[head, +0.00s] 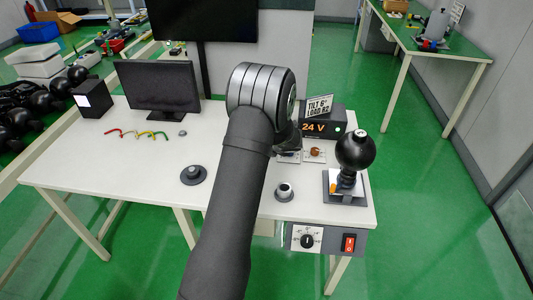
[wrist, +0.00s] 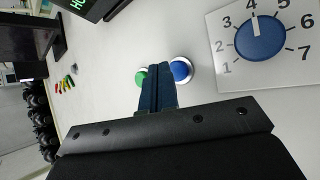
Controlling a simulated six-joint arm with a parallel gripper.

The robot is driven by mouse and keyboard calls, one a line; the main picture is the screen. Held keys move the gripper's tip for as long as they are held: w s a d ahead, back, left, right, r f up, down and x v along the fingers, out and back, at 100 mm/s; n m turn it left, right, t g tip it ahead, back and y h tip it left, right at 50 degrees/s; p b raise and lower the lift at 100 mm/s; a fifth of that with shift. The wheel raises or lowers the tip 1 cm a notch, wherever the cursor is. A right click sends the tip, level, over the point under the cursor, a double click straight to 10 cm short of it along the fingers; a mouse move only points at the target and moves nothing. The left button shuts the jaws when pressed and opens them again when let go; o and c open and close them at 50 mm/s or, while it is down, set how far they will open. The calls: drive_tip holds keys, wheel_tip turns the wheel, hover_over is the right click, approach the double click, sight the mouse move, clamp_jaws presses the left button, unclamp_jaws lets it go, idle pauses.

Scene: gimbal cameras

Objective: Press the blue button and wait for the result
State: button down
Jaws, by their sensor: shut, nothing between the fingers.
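The blue button (wrist: 181,70) sits in a white ring on the pale table, just right of my fingertips in the wrist view. A green button (wrist: 140,77) is just left of the fingertips. My gripper (wrist: 157,72) is shut and empty, its fingers reaching between the two buttons in the picture. They overlap the edges of the buttons, and I cannot tell whether they touch the blue one. In the head view my arm covers the gripper and I cannot make out the blue button.
A blue numbered dial (wrist: 262,38) is at upper right in the wrist view. In the head view, a 24 V display box (head: 322,128), a black ball on a stand (head: 355,150), a monitor (head: 158,87) and a grey knob (head: 194,174) stand on the table (head: 140,180).

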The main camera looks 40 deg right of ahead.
idle(0.8)
drive_tip(key=shift+f, duration=0.4)
drive_tip(key=shift+f, duration=0.45)
idle(0.4)
drive_tip(key=shift+r, duration=0.85)
drive_tip(key=shift+r, duration=0.1)
drive_tip(key=shift+r, duration=2.4)
drive_tip(key=shift+f, duration=0.1)
drive_tip(key=shift+r, duration=2)
